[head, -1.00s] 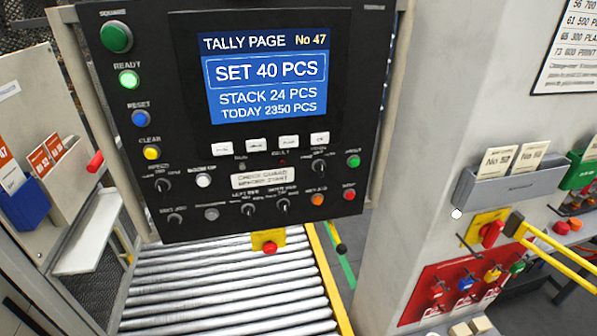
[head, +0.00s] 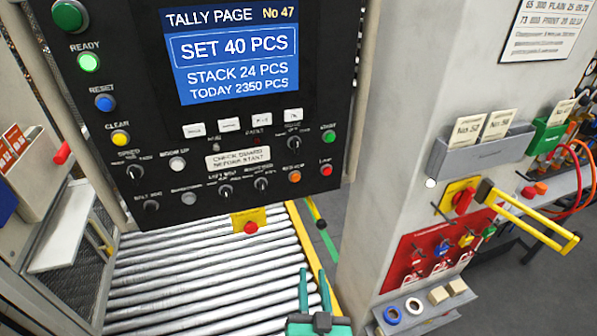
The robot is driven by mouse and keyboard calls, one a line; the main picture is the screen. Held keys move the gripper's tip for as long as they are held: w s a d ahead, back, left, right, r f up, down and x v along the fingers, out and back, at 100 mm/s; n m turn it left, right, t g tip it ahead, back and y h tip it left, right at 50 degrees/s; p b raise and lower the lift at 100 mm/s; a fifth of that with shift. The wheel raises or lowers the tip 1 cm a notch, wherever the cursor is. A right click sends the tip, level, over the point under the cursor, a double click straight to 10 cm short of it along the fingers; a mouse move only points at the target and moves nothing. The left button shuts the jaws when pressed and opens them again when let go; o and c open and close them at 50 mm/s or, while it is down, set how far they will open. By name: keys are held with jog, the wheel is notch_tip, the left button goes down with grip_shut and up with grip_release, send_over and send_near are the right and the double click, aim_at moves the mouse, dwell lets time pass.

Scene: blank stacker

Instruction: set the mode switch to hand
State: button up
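The black control panel (head: 240,120) fills the upper left of the head view. Its mode switch is most likely the small black rotary knob (head: 293,143) at the right of the knob rows, left of a green button. Its labels are too blurred to read, so I cannot tell its setting. My teal gripper (head: 314,285) shows at the bottom edge, below the panel, over the right side of the rollers. Its two fingers point up with a gap between them. It is empty and well apart from the panel.
Other knobs and a red button (head: 326,170) crowd the panel. A yellow box with a red button (head: 249,222) hangs below it over the roller conveyor (head: 200,270). A pale column (head: 385,180) stands right, with a yellow handle (head: 535,220) jutting out.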

jog(key=w+r+n+y, duration=0.25)
jog(key=w+r, duration=0.45)
jog(key=r, duration=0.7)
jog(key=n+y, duration=0.2)
jog(key=n, duration=0.1)
send_near(297, 147)
jog(key=x, duration=0.9)
jog(key=shift+d, duration=0.1)
grip_shut()
